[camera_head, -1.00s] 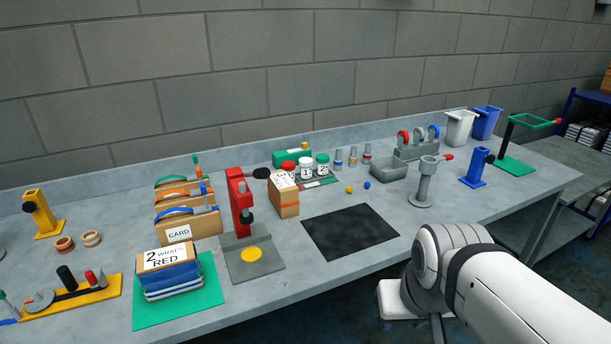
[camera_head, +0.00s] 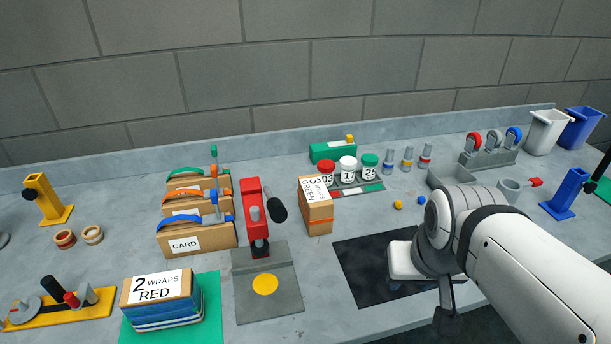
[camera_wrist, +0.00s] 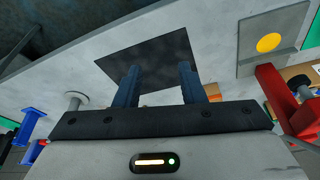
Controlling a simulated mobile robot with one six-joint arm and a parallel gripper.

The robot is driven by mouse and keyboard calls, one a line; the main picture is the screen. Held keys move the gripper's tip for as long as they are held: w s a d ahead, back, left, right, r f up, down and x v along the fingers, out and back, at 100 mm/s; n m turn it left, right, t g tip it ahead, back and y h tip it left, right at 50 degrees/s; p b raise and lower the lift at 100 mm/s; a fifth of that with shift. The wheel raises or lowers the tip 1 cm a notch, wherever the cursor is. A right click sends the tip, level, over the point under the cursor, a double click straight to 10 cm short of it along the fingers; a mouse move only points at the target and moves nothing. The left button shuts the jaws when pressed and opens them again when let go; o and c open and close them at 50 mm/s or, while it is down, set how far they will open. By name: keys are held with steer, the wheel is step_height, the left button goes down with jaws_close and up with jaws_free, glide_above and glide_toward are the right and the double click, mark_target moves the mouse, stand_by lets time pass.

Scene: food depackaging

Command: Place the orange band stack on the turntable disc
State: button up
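A cardboard stack (camera_head: 316,213) with an orange band around its lower part stands at the middle of the bench, its label reading "3 wraps green". A yellow disc (camera_head: 265,285) lies on a grey plate in front of a red post (camera_head: 254,222); the yellow disc also shows in the wrist view (camera_wrist: 268,42). A grey disc (camera_head: 22,311) sits on a yellow base at the lower left. I cannot tell which disc is the turntable. My gripper (camera_wrist: 159,70) is open and empty, near the dark mat and apart from the stack. My arm mostly hides it in the head view.
A dark mat (camera_head: 357,270) lies right of the grey plate. A "2 wraps red" box (camera_head: 160,286) rests on a green mat at the front left. Card boxes (camera_head: 197,240) with coloured arches stand behind. Jars (camera_head: 348,167) stand behind the stack.

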steer(key=shift+a, duration=0.3)
